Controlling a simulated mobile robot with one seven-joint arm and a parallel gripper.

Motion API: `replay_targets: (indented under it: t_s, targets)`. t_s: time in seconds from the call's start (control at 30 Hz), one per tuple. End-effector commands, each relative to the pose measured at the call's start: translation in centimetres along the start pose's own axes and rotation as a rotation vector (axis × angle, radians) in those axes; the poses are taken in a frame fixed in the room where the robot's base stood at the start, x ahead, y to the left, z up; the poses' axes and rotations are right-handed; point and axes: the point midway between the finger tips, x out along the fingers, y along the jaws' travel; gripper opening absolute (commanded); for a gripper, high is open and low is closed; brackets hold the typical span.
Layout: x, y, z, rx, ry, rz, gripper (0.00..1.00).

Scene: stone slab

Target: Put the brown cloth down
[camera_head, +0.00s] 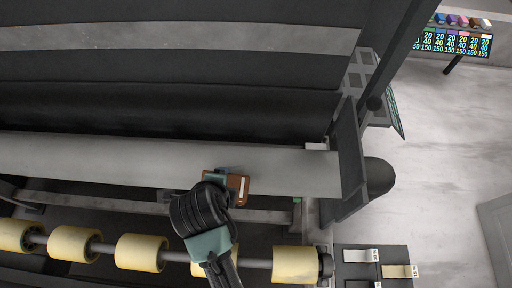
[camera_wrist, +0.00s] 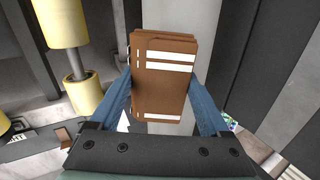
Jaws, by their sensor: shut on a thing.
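The brown cloth (camera_wrist: 160,86) looks like a folded brown block with white stripes in the wrist view. My gripper (camera_wrist: 162,100) has its two blue fingers on either side of the cloth and is shut on it. In the head view the brown cloth (camera_head: 239,188) shows at the tip of my gripper (camera_head: 226,184), partly hidden by my wrist. It is over the long pale grey slab (camera_head: 100,160). I cannot tell whether the cloth touches the slab.
Yellow rollers (camera_head: 141,252) on a shaft run along the front. A dark upright plate (camera_head: 349,160) closes the slab's right end. A small dark board with sample strips (camera_head: 375,262) lies at lower right. A rack of coloured items (camera_head: 455,35) stands at the far right.

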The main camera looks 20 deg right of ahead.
Motion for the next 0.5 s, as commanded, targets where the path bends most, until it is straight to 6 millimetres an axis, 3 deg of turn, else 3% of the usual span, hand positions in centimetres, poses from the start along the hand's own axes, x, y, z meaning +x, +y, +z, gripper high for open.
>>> replay_targets:
  t_s: [0.03,0.5]
  targets:
    - [-4.9,-2.5,0.2,0.0,0.0,-0.001,0.0]
    - [-0.1,-2.6,0.2,0.001,-0.001,-0.001,0.0]
